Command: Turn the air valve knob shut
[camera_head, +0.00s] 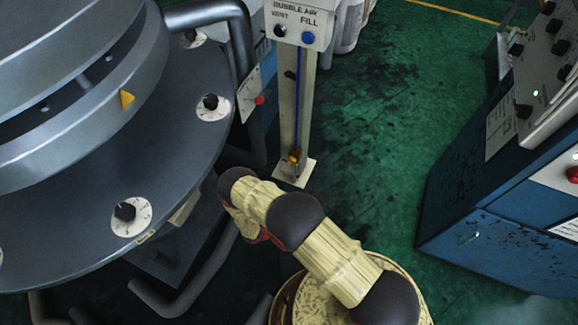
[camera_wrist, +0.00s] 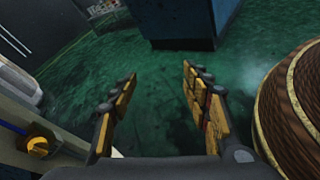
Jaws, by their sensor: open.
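A grey post (camera_head: 307,110) stands on the floor under a panel (camera_head: 296,22) marked "BUBBLE AIR", "VENT" and "FILL". The panel has a black knob (camera_head: 279,31) and a blue knob (camera_head: 308,38). A small yellow knob (camera_head: 294,157) sits low on the post. I cannot tell for sure which of these is the air valve knob. In the wrist view the yellow knob (camera_wrist: 38,145) is at the lower left, outside my gripper's left finger and apart from it. My gripper (camera_wrist: 158,75) is open and empty, with green floor between its fingers. The head view does not show the fingers clearly.
A large round grey machine (camera_head: 120,110) with several dials fills the left of the head view. A bent pipe (camera_head: 242,50) runs beside the post. A blue console (camera_head: 490,220) stands on the right. Green floor (camera_head: 385,110) is clear between post and console.

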